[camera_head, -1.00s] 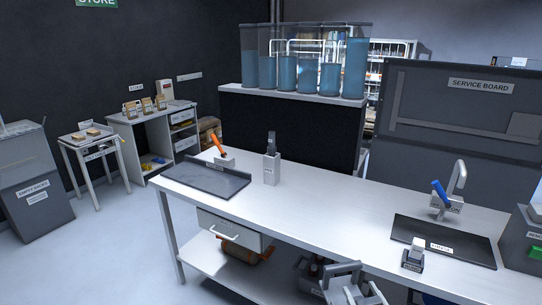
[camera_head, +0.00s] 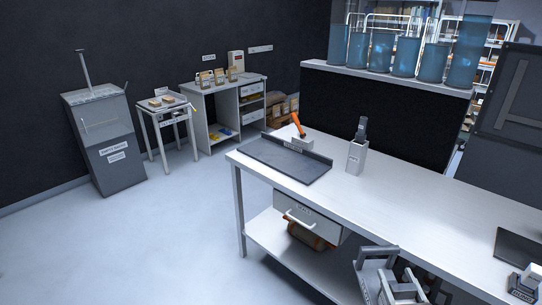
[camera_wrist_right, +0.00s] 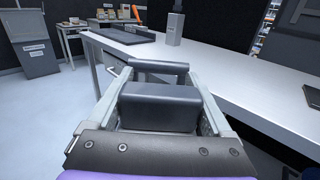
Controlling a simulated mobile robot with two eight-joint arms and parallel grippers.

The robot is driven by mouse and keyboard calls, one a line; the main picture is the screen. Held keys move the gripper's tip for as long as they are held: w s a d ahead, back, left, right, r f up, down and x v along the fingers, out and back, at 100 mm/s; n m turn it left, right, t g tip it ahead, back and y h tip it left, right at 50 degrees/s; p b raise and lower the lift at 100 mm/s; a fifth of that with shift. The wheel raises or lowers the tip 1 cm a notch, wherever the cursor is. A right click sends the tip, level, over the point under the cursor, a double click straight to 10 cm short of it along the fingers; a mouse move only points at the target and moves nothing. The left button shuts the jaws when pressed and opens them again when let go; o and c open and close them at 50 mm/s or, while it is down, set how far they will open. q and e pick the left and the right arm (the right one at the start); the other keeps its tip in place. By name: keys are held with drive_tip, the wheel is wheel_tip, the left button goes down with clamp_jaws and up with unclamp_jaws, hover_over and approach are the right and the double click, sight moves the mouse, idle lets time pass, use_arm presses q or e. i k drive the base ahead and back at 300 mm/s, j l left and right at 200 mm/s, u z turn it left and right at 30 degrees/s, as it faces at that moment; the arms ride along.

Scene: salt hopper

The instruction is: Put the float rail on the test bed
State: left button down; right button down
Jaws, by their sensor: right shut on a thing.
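My right gripper (camera_head: 376,270) is low at the bottom of the head view, in front of the bench's near edge. It is shut on a dark grey bar (camera_wrist_right: 157,65) that lies across its fingertips in the right wrist view; this may be the float rail, but no label shows. A dark block (camera_wrist_right: 157,107) sits between the fingers, nearer the wrist. Which surface is the test bed is not readable. A dark flat tray (camera_head: 285,160) with a raised back edge lies on the bench's left end. My left gripper is out of view.
The white bench (camera_head: 415,190) has clear room in its middle. A grey upright holder (camera_head: 356,156) and an orange-handled tool (camera_head: 298,125) stand near the tray. A black mat (camera_head: 520,250) and small block (camera_head: 525,283) are at right. A drawer (camera_head: 305,218) hangs under the bench.

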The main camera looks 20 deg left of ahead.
sight(281, 157)
drive_tip(key=i+j, duration=0.1)
drive_tip(key=j, duration=0.25)
drive_tip(key=i+j+u, duration=0.1)
drive_tip(key=j, duration=0.3)
drive_tip(key=i+j, duration=0.15)
drive_tip(key=j, duration=0.2)
drive_tip(key=i+j, duration=0.15)
drive_tip(key=j, duration=0.2)
drive_tip(key=i+j+u, duration=0.1)
drive_tip(key=j, duration=0.25)
drive_tip(key=i+j, duration=0.15)
drive_tip(key=j, duration=0.2)
drive_tip(key=u, duration=0.05)
